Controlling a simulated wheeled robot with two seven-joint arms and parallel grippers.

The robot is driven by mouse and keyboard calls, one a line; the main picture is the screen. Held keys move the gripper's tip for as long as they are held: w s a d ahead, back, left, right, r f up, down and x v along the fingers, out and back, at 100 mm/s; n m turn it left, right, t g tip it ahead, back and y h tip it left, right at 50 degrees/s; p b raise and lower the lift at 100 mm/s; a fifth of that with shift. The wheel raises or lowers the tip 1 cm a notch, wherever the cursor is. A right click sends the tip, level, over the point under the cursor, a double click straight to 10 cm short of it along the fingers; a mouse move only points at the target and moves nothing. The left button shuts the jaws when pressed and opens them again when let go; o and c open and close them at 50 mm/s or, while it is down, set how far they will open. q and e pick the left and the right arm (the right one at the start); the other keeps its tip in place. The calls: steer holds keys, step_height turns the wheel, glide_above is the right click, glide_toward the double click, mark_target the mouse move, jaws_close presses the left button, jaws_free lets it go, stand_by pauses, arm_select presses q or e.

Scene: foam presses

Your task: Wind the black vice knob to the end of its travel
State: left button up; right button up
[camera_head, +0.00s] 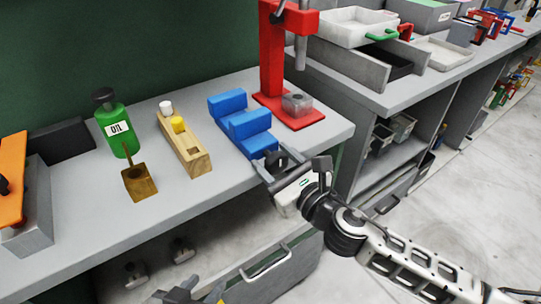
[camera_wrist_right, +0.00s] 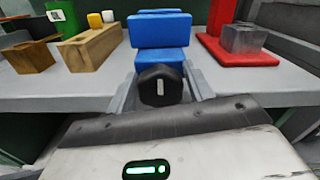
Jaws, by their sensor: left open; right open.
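The blue vice (camera_head: 241,122) stands near the front edge of the grey bench, and it also shows in the right wrist view (camera_wrist_right: 160,32). Its black knob (camera_wrist_right: 160,85) faces the wrist camera, centred just in front of the vice. My right gripper (camera_wrist_right: 160,88) is open, with one finger on each side of the knob; I cannot tell whether either touches it. In the head view the right gripper (camera_head: 276,168) partly hides the knob. My left gripper (camera_head: 190,294) is open at the bottom edge, partly cut off, below the bench top and away from the vice.
A red press (camera_head: 273,60) with a grey block stands right of the vice. A wooden block (camera_head: 184,144) with white and yellow pegs, a green oil bottle (camera_head: 115,125) and a brass-coloured block (camera_head: 139,184) stand left. A drawer (camera_head: 270,272) is below the bench.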

steer(key=c, duration=0.7)
steer(key=shift+m+p, duration=0.4)
steer(key=shift+m, duration=1.7)
arm_select(q)
steer(key=shift+s+a, duration=0.1)
steer(key=shift+s, duration=0.1)
arm_select(e)
steer(key=o, duration=0.7)
arm_select(q)
steer(key=shift+w+r, duration=0.1)
steer(key=shift+r, duration=0.05)
arm_select(e)
steer(key=shift+d, duration=0.1)
